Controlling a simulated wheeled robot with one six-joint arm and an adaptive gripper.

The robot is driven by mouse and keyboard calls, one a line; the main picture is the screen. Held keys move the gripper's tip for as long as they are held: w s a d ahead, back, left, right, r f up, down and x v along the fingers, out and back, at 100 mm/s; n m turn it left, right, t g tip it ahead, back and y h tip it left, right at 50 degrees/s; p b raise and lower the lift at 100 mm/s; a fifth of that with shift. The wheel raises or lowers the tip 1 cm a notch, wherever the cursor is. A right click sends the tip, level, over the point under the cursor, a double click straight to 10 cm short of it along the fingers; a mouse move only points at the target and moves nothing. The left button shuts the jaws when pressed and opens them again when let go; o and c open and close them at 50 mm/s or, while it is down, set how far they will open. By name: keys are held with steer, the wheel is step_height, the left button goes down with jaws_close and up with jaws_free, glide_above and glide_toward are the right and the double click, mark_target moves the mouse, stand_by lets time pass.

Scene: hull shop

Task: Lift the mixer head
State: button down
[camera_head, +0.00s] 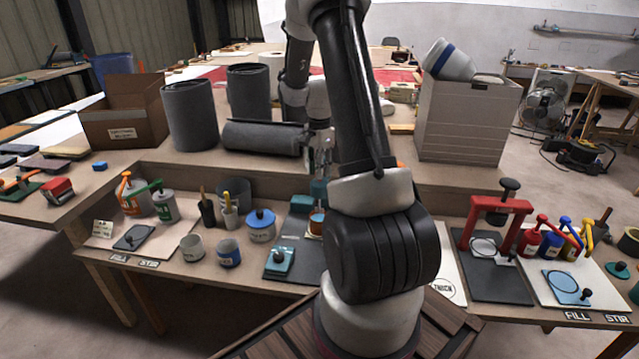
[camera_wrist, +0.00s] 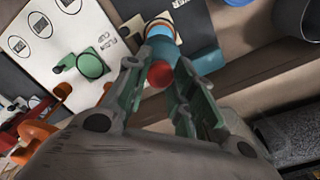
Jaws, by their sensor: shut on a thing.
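My gripper (camera_head: 320,160) is right above the mixer head, partly hidden by my arm. In the wrist view my gripper (camera_wrist: 160,70) has its fingers on either side of the red rounded end (camera_wrist: 160,76) of the blue-teal mixer head (camera_wrist: 161,46), and is shut on it. The exact contact is small and partly covered by the fingers. I cannot tell whether the head is tilted.
A grey roll (camera_head: 262,138) lies on the raised shelf behind, beside upright rolls (camera_head: 190,115). A light crate (camera_head: 465,122) stands to the right. A red press (camera_head: 497,222) is on the right of the bench. Tins and a blue-lidded pot (camera_head: 261,225) stand left of the mixer.

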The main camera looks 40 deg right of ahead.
step_height(320, 180, up, 4)
steer(key=shift+w+r, duration=0.15)
steer(key=shift+r, duration=0.1)
steer(key=shift+d, duration=0.1)
steer(key=c, duration=1.3)
jaws_free()
steer(key=shift+r, duration=0.15)
steer(key=shift+o, duration=0.6)
step_height(320, 180, up, 12)
